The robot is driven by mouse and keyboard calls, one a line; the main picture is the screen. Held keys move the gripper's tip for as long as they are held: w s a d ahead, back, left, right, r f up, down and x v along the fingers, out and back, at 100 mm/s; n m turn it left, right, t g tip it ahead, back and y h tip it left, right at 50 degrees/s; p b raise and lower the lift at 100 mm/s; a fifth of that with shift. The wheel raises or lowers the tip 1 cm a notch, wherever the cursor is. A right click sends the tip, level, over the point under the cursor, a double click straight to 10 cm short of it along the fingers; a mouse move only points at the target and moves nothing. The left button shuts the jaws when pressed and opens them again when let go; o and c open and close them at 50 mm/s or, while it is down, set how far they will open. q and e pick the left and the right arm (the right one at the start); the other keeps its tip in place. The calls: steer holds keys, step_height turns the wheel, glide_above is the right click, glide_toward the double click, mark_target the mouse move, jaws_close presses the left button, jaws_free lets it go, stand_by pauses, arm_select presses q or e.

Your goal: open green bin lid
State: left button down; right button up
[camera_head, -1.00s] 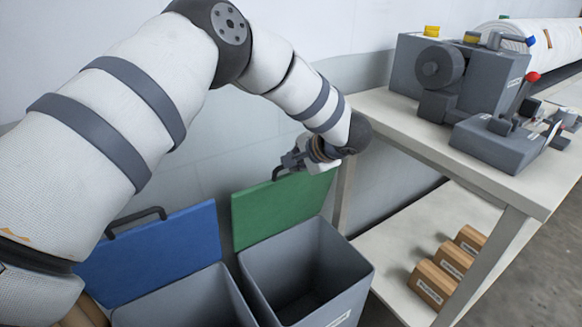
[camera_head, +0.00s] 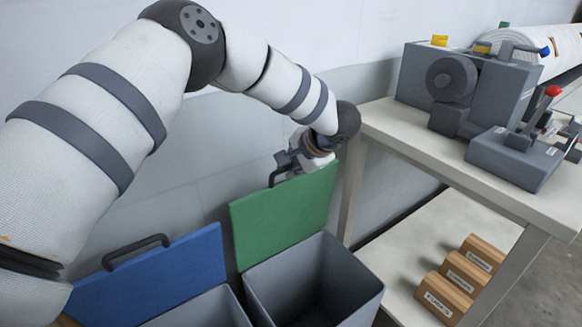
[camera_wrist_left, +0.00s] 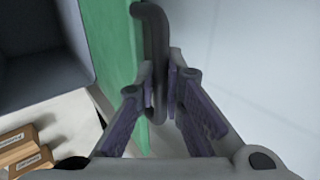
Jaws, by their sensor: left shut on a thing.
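The green lid (camera_head: 285,219) stands raised, nearly upright, at the back of an open grey bin (camera_head: 318,281). Its dark handle (camera_head: 277,177) is at the lid's top edge. My left gripper (camera_head: 286,170) is at this handle. In the left wrist view, the gripper (camera_wrist_left: 163,90) has its fingers closed around the dark handle (camera_wrist_left: 152,40), with the green lid (camera_wrist_left: 112,45) to the left of it. The fingers partly hide the handle. My right gripper is not in view.
A blue lid (camera_head: 150,276) with a dark handle stands raised on the neighbouring grey bin at left. A white table (camera_head: 455,170) with grey machines (camera_head: 470,85) stands at right. Several brown labelled boxes (camera_head: 463,274) lie on its lower shelf. A wall is behind the lids.

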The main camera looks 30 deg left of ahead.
arm_select(q)
steer(key=c, duration=1.7)
jaws_free()
steer(key=shift+o, duration=0.2)
steer(key=v, duration=1.2)
